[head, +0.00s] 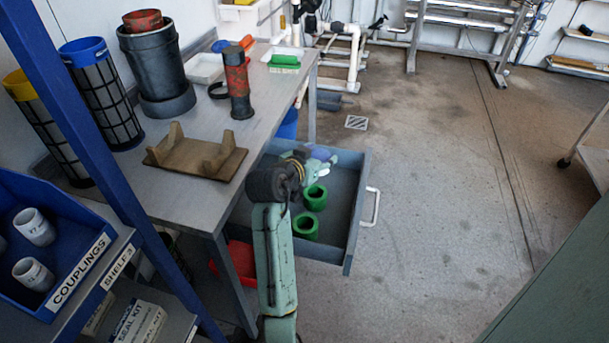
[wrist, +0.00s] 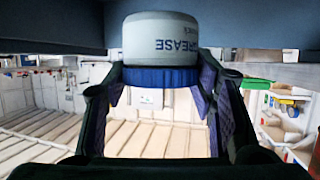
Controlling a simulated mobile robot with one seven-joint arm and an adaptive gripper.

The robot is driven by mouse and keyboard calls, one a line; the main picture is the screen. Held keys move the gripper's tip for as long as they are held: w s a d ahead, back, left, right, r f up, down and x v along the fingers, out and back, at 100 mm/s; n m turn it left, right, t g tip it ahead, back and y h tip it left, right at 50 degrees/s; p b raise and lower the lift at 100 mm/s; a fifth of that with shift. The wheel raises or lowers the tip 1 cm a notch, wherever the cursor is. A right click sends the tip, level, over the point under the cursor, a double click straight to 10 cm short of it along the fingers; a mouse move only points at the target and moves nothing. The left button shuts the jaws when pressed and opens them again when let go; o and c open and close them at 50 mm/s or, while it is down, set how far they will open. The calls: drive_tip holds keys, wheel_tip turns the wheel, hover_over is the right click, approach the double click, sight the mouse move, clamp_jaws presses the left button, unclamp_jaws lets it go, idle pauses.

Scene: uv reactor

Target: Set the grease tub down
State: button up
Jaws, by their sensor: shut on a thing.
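The grease tub (wrist: 162,42) is pale grey with a blue lid (wrist: 160,77), and its lettering is upside down in the wrist view. My gripper (wrist: 160,84) is shut on the tub at the lid, one finger on each side. In the head view my gripper (head: 321,169) is over the open grey drawer (head: 358,215), towards its far end. A small blue patch there looks like the lid; my arm and gripper hide most of the tub. I cannot tell whether the tub touches the drawer floor.
Two green ring-shaped parts (head: 305,226) lie in the drawer nearer my arm. The workbench (head: 190,205) on the left holds a wooden cradle (head: 195,158), a red and black cylinder (head: 237,85) and filters. Open floor lies right of the drawer handle (head: 371,207).

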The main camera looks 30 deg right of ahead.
drive_tip(key=shift+f+p, duration=0.4)
drive_tip(key=shift+f, duration=2.3)
drive_tip(key=shift+f, duration=0.1)
drive_tip(key=o, duration=1.1)
drive_tip(key=shift+o, duration=0.2)
drive_tip(key=b+v, duration=0.1)
drive_tip(key=v, duration=0.6)
drive_tip(key=shift+s+a+b, duration=0.15)
drive_tip(key=shift+a+b, duration=0.1)
drive_tip(key=shift+b, duration=0.15)
